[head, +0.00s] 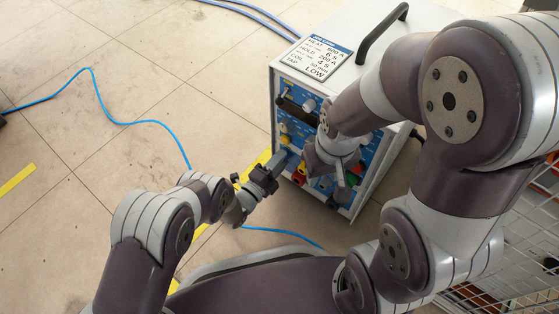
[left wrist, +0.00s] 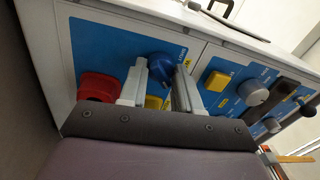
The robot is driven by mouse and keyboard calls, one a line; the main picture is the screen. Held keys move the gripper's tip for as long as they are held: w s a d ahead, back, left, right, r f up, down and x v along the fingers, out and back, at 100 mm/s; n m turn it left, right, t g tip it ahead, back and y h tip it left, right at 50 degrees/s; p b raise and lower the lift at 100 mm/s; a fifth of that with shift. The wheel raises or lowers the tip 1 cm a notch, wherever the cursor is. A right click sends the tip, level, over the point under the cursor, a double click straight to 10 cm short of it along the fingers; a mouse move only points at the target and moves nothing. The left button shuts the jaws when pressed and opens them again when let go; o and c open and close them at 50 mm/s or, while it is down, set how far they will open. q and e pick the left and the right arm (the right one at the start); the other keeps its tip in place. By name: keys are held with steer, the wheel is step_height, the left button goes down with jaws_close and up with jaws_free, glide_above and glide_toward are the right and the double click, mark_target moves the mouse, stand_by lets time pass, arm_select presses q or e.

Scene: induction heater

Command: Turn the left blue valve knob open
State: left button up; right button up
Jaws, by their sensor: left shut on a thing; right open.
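The blue valve knob (left wrist: 152,66) sits on the blue front panel of the heater in the left wrist view. My left gripper (left wrist: 163,82) has its two grey fingers closed on the knob, one on each side. In the head view my left gripper (head: 279,162) reaches the lower left of the heater's panel, and the knob is hidden there. My right gripper (head: 340,172) is open in front of the panel, further right; its arm covers much of the panel.
The heater (head: 272,105) has a label plate (head: 317,58) and a black handle (head: 382,32) on top. A red knob (left wrist: 97,86), a yellow button (left wrist: 217,80) and a grey knob (left wrist: 253,92) lie near the blue knob. Blue hoses (head: 125,122) cross the otherwise open floor.

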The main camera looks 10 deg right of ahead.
arm_select(q)
steer(key=shift+f, duration=0.1)
stand_by(0.3)
steer(key=o, duration=1.1)
steer(key=shift+c, duration=0.2)
steer(key=p+v, duration=0.6)
steer(key=v, duration=0.6)
steer(key=shift+s+a, duration=0.25)
steer(key=shift+a, duration=0.1)
steer(key=shift+w, duration=0.1)
